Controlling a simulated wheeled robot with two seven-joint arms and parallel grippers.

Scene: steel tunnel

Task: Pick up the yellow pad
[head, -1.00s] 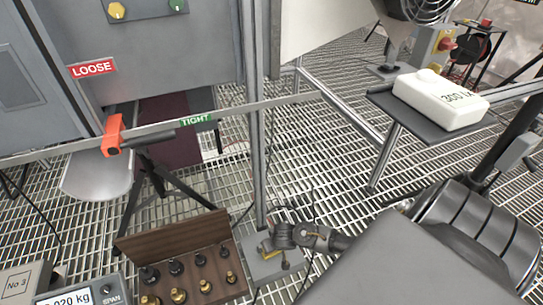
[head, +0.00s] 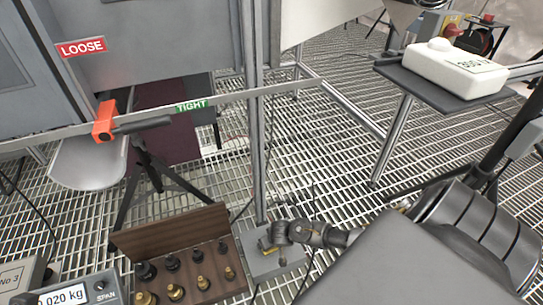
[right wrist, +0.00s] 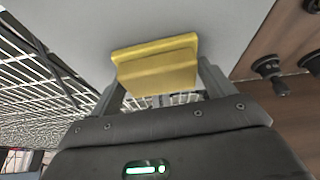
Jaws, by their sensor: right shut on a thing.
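The yellow pad (right wrist: 157,65) is a small stepped block. In the right wrist view it sits between the two fingers of my right gripper (right wrist: 160,92), which is shut on it. The pad lies against the grey top of a block. I cannot tell whether the pad is clear of the block. My left gripper is not in view.
A wooden case (head: 178,232) with several dark and brass weights stands just left of the block. A scale display (head: 70,295) is at the lower left. A steel post (head: 251,120) rises behind. A white box (head: 452,70) rests on a dark shelf at right.

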